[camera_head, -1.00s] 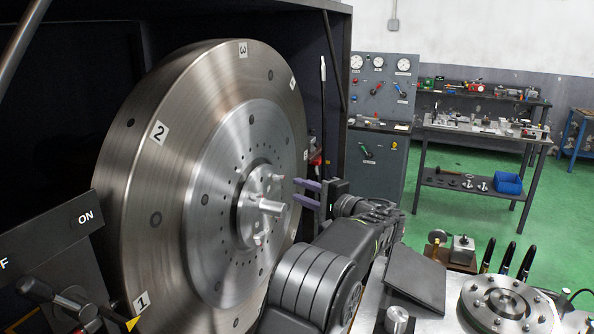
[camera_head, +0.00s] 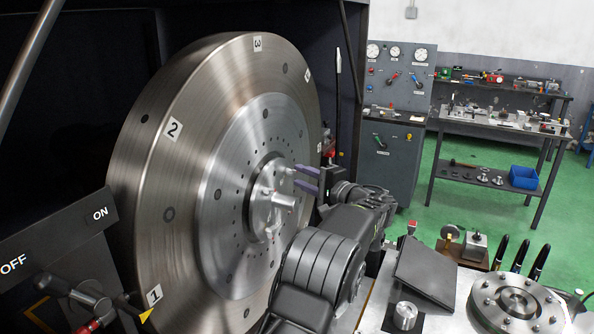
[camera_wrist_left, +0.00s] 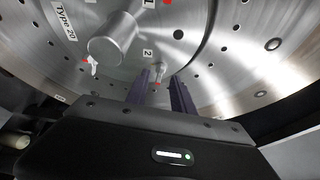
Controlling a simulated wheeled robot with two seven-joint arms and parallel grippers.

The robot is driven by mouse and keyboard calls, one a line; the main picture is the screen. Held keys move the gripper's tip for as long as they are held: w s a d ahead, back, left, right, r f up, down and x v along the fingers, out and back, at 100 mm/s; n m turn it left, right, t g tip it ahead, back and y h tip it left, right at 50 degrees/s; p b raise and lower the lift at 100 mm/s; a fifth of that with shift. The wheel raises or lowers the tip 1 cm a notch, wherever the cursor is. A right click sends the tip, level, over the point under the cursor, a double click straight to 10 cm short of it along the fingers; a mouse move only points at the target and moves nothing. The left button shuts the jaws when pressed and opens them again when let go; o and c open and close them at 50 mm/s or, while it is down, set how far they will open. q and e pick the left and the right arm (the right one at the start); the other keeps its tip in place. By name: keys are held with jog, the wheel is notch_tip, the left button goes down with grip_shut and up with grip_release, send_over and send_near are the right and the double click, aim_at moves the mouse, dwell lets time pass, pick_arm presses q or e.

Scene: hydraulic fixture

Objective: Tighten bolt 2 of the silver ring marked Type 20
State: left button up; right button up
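The silver ring (camera_head: 262,222) sits at the centre of the large steel disc, around a protruding shaft end (camera_head: 284,201). In the left wrist view the label "Type 20" (camera_wrist_left: 66,22) shows on it. My right gripper is not in view.
The large disc (camera_head: 185,190), numbered on its rim, fills the left. A switch panel (camera_head: 60,235) with a lever stands in front of it. A bench (camera_head: 440,318) with a bolted flange (camera_head: 517,300) lies at lower right.

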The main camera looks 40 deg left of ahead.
aim_at(290, 172)
pick_arm(q)
jog(key=shift+w+a+p, duration=0.1)
jog(key=shift+a+p, duration=0.25)
jog(key=shift+a, duration=0.9)
jog(key=shift+f, duration=0.1)
grip_shut()
